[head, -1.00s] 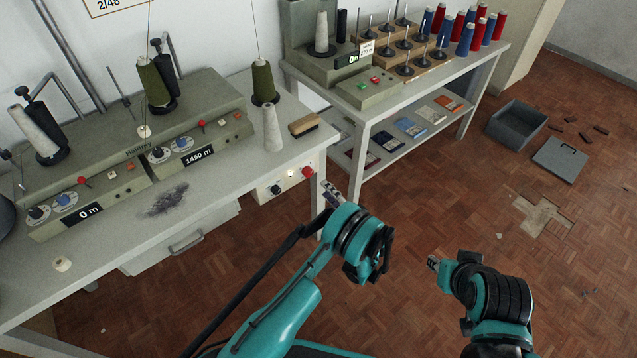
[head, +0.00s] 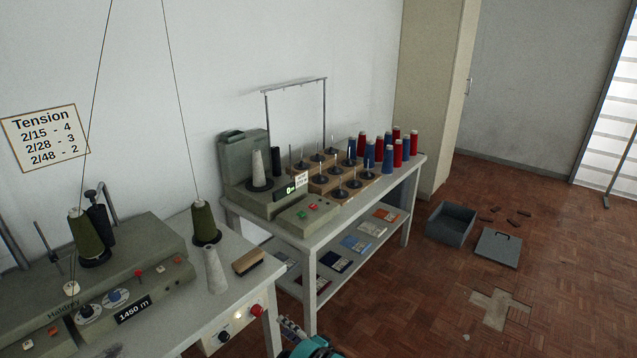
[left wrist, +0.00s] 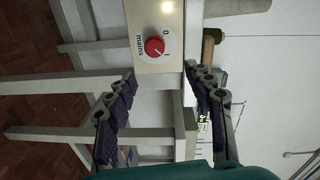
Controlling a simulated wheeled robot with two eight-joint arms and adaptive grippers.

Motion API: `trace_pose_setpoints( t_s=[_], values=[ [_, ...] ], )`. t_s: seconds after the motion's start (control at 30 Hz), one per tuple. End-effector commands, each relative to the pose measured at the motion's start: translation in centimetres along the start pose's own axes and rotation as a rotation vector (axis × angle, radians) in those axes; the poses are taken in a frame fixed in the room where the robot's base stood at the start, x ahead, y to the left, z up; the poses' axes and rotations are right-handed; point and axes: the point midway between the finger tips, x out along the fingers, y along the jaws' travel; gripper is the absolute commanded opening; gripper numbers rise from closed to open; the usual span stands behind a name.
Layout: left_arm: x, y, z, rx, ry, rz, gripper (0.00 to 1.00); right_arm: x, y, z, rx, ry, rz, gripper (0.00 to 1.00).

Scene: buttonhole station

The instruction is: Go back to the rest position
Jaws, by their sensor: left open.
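My left gripper (head: 291,328) shows at the bottom edge of the head view, just right of the winding table's front corner. Only its fingers and a teal part of my arm are in the picture. In the left wrist view its two dark-padded fingers (left wrist: 160,75) stand apart with nothing held between them. Beyond them is the red mains knob (left wrist: 155,47) on the table's pale switch box; the knob also shows in the head view (head: 256,310). I cannot tell the exact gap to the box. My right gripper is out of view.
The winding table (head: 232,290) carries cones and a brush (head: 249,262). Behind it stands a second table (head: 318,237) with a winder, spindle blocks and red and blue cones. An open grey bin (head: 451,224) and its lid (head: 498,248) lie on the floor. Floor at lower right is mostly clear.

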Motion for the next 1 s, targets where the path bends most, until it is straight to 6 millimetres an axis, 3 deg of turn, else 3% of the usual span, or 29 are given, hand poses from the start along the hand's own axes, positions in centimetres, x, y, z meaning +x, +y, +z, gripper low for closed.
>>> trace_pose_setpoints(
  t_s=[0.23,0.47,0.73,1.0],
  values=[
    [3.2,-7.9,-0.4,-0.041,-0.042,0.238,0.53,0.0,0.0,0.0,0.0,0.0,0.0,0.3],
    [3.8,-15.0,2.6,-0.123,-0.071,0.469,0.53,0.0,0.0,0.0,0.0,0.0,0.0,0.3],
    [1.1,-21.6,8.9,-0.266,-0.095,0.72,0.53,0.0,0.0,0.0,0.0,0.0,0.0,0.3],
    [-4.6,-25.4,16.3,-0.458,-0.106,0.941,0.53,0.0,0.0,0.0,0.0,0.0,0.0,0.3]
  ],
)
